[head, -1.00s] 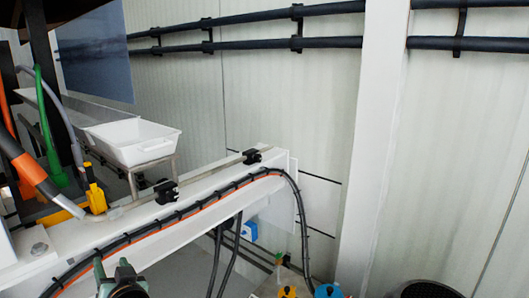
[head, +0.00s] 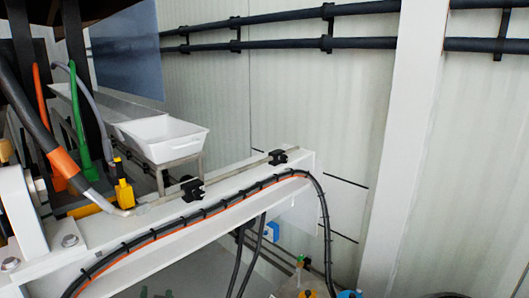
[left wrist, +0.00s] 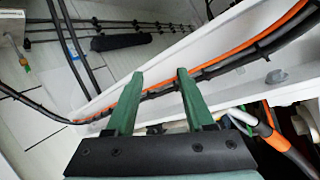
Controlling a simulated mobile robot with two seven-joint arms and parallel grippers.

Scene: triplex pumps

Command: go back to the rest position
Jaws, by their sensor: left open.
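My left gripper (head: 156,293) shows only as small green fingertips at the bottom edge of the head view, in front of the white beam (head: 240,186). In the left wrist view my left gripper (left wrist: 160,76) has two green fingers apart with nothing between them. The beam (left wrist: 212,52) with its black and orange cables lies beyond the fingertips there. Whether the fingers touch it cannot be told. My right gripper does not show.
A white tray (head: 160,138) stands behind the beam. Black cables (head: 325,225) hang from the beam's right end. A yellow-handled part (head: 123,188) and thick hoses are at left. A white post (head: 405,150) stands at right.

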